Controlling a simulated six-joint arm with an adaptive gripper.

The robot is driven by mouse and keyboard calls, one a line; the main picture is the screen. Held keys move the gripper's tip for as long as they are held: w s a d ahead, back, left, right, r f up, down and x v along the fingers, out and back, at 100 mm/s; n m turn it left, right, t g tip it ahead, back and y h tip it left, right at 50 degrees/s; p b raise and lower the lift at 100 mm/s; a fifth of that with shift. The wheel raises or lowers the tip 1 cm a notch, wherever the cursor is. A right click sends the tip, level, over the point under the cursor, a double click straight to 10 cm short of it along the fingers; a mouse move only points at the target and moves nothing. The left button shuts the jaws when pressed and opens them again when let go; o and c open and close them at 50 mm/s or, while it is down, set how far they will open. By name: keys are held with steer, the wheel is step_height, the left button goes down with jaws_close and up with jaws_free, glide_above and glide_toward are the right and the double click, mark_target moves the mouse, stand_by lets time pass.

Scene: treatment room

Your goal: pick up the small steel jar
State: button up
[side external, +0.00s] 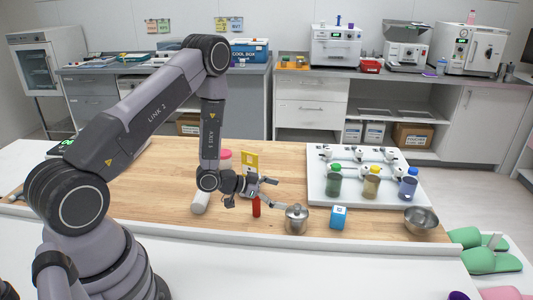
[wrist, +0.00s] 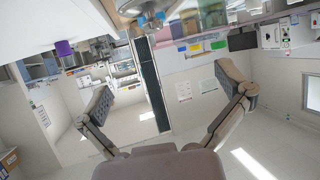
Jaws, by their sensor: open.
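The small steel jar (side external: 297,220) stands upright near the front edge of the wooden table, with a knobbed lid on top. My gripper (side external: 272,192) is to the left of the jar and higher in the side view, apart from it. In the wrist view its two fingers (wrist: 168,98) are spread wide with nothing between them. A shiny metal object (wrist: 136,6) is cut off at the top of the wrist view; I cannot tell whether it is the jar.
A red bottle (side external: 256,207) stands just below my gripper, and a white cylinder (side external: 200,203) lies to the left. A blue box (side external: 338,218) and a steel bowl (side external: 421,221) are right of the jar. A white tray (side external: 322,197) with several bottles is behind.

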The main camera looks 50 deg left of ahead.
mark_target(289, 212)
step_height(289, 212, down, 6)
steer(key=shift+f, duration=0.1)
steer(key=x, duration=0.5)
steer(key=c, duration=1.2)
steer(key=shift+c, duration=0.6)
